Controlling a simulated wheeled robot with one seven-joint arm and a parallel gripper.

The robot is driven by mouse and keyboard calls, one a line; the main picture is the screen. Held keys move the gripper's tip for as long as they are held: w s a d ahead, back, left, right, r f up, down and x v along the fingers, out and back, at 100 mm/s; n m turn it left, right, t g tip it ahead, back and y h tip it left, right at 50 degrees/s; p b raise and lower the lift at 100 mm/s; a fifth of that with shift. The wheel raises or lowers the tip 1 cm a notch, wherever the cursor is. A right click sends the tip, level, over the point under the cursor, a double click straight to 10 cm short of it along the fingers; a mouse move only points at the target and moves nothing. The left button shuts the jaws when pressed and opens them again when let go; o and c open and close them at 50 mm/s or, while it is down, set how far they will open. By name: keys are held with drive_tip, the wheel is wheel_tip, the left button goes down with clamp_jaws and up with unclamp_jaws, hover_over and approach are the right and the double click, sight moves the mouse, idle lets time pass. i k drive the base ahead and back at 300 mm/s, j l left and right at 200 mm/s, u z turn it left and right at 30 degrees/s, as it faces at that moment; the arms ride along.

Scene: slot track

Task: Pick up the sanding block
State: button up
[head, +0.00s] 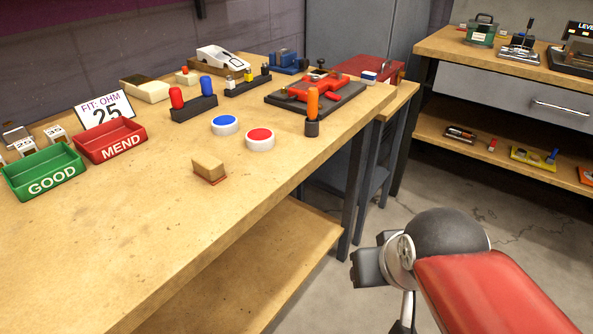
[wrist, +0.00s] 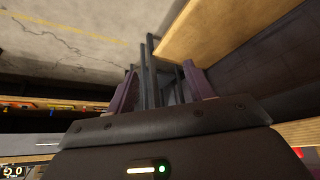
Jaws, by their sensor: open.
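The sanding block appears to be the small tan block (head: 209,168) with a reddish underside, lying near the front edge of the workbench (head: 120,240) in the head view. It stands alone, with clear wood around it. My gripper (wrist: 161,84) shows in the wrist view with its two purplish fingers apart and nothing between them. The wrist view looks past the fingers at the floor and bench legs, and the block is not seen there. In the head view my arm is at the lower right, off the bench and well apart from the block.
A green GOOD tray (head: 45,186) and a red MEND tray (head: 110,153) stand left. An orange-handled tool (head: 312,105) stands upright to the right. The bench front is mostly clear.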

sight(210, 169)
drive_tip(key=u, duration=1.3)
